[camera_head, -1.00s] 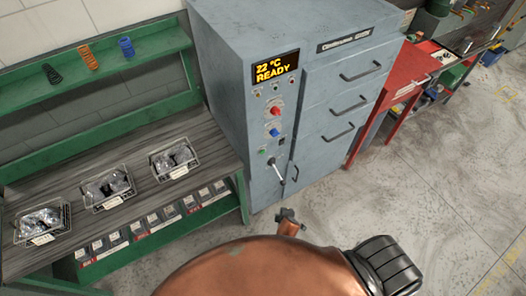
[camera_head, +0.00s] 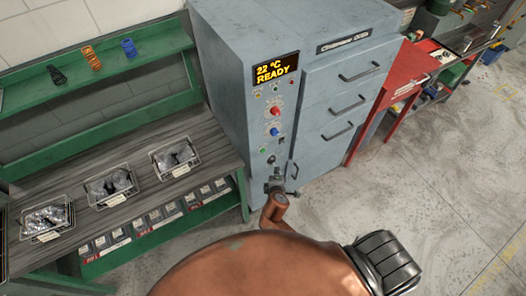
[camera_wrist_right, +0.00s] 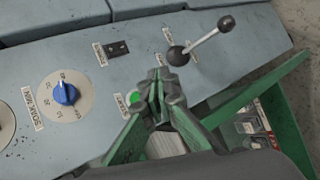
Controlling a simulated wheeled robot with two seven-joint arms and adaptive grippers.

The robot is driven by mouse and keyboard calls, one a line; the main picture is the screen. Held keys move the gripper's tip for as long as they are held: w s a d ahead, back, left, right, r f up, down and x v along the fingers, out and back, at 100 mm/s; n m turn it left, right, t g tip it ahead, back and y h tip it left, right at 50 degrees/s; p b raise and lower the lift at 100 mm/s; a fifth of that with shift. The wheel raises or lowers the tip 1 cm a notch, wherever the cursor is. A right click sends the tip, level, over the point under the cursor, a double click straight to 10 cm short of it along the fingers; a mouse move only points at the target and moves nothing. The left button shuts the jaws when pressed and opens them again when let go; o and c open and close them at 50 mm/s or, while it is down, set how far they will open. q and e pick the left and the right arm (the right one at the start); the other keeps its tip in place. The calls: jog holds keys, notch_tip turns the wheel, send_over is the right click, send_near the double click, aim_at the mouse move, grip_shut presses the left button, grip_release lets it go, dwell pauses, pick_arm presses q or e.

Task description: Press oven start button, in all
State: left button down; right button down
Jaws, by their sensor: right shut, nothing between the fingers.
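The oven (camera_head: 230,110) is a tall grey cabinet whose display (camera_head: 275,68) reads "22 °C READY". A small green button (camera_head: 262,150) sits low on its control panel. In the head view my right gripper (camera_head: 275,182) is below the button. My left gripper is out of view.
A lever (camera_wrist_right: 203,38) with black ball ends sticks out near my fingertips. A blue knob (camera_wrist_right: 65,93) and a black switch (camera_wrist_right: 117,48) are on the panel. A green bench (camera_head: 120,195) with wire baskets stands left of the oven; a red cabinet (camera_head: 415,75) stands right.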

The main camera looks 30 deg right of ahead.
aim_at(263, 151)
jog(key=shift+w, duration=0.1)
jog(key=w+b, duration=0.2)
jog(key=w, duration=0.6)
jog(key=shift+w+a+b, duration=0.3)
jog(key=shift+a, duration=0.05)
jog(key=shift+w, duration=0.2)
dwell(1.1)
jog(key=shift+w, duration=0.2)
jog(key=shift+w, duration=0.4)
dwell(0.7)
jog(key=shift+s+p, duration=0.1)
jog(key=shift+p, duration=0.2)
jog(key=shift+s+p, duration=0.5)
jog(key=shift+s, duration=0.2)
